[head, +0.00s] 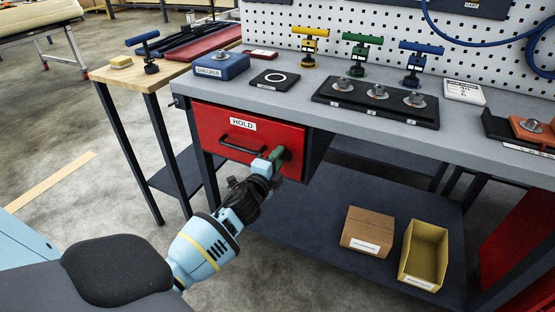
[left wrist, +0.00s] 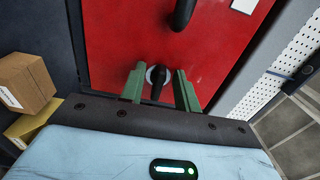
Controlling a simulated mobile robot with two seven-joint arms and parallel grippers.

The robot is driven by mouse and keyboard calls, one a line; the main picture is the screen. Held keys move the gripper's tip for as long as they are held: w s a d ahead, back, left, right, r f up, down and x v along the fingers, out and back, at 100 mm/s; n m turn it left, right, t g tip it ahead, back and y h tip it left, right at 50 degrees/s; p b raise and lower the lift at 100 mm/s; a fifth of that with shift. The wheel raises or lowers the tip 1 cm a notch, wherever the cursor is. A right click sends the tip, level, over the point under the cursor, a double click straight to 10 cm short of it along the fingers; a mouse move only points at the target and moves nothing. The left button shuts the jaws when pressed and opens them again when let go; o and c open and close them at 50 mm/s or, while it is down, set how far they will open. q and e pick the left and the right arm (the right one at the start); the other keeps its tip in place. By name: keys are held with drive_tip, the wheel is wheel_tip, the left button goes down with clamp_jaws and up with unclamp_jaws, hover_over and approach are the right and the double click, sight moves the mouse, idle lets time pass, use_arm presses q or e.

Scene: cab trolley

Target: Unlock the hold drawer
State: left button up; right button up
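The red hold drawer (head: 275,137), labelled HOLD, is shut under the grey workbench in the head view. Its black handle (head: 241,146) is on the front; part of it also shows at the top of the left wrist view (left wrist: 183,14). A black lock knob (left wrist: 157,82) on a silver ring sits on the drawer front in the left wrist view, its grip roughly upright. My left gripper (head: 275,158) is at the drawer's lower right. In the left wrist view its green fingers (left wrist: 160,85) stand open on either side of the knob, with gaps visible. The gripper mostly hides the knob in the head view.
The bench top (head: 215,92) holds a blue checker box (head: 221,66), a black panel of several round fittings (head: 376,102) and yellow, green and blue T-handled tools. A cardboard box (head: 368,229) and a yellow bin (head: 424,254) stand on the lower shelf.

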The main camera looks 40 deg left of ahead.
use_arm(q)
drive_tip(key=v, duration=0.7)
drive_tip(key=shift+s+p, duration=0.4)
drive_tip(key=shift+d, duration=0.1)
